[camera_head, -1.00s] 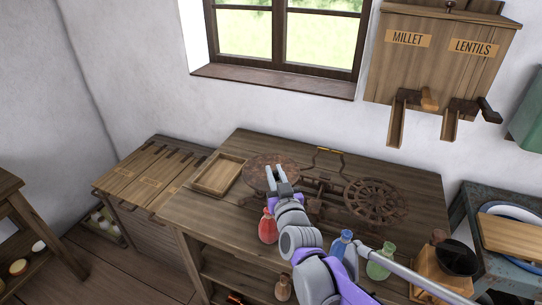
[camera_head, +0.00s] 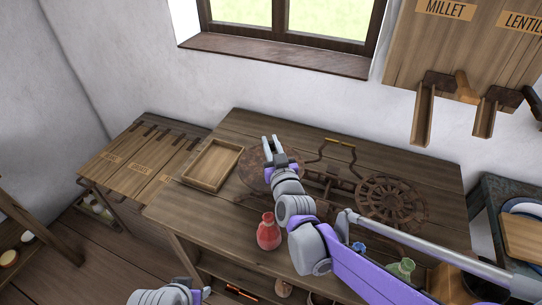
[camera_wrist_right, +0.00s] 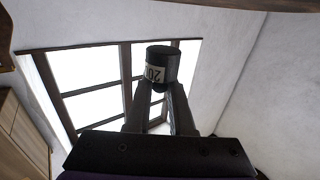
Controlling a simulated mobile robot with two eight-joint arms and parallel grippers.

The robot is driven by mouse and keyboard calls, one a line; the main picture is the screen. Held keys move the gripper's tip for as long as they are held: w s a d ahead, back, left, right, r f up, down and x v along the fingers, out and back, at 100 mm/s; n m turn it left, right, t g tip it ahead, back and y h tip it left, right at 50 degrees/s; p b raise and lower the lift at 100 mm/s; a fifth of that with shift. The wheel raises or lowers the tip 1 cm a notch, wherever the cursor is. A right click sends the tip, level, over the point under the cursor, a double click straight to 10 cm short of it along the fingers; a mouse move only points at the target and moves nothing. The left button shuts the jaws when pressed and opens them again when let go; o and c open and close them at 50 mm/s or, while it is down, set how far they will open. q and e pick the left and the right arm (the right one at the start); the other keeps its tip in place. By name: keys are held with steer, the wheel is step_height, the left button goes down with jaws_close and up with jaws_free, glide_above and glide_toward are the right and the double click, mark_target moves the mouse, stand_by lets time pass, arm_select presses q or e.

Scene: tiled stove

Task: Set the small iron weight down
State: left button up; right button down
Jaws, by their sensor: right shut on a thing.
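The small iron weight (camera_wrist_right: 163,62) is a dark cylinder with a pale label that seems to read 20, tilted in the right wrist view. My right gripper (camera_wrist_right: 158,88) is shut on it, with the weight at its fingertips. In the head view my right gripper (camera_head: 270,145) is over the round left plate (camera_head: 252,170) of the iron scale on the wooden table; the weight itself cannot be made out there. The gap between gripper and plate is unclear. My left gripper (camera_head: 198,293) is partly in view at the bottom edge, and its jaws cannot be read.
A shallow wooden tray (camera_head: 213,165) lies left of the scale. The scale's openwork wheel-like plate (camera_head: 392,203) is on the right. A red flask (camera_head: 268,232) stands at the table's front, with a green flask (camera_head: 402,268) further right. Bare tabletop (camera_head: 240,125) lies behind the left plate.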

steer(key=shift+w+f+b, duration=0.1)
steer(key=shift+f+b, duration=0.25)
steer(key=shift+f, duration=1.8)
steer(key=shift+f, duration=0.25)
steer(key=c, duration=0.8)
jaws_free()
steer(key=shift+r, duration=0.25)
steer(key=shift+s+d, duration=0.1)
steer(key=shift+s, duration=0.15)
steer(key=v, duration=1.1)
steer(key=shift+s, duration=0.3)
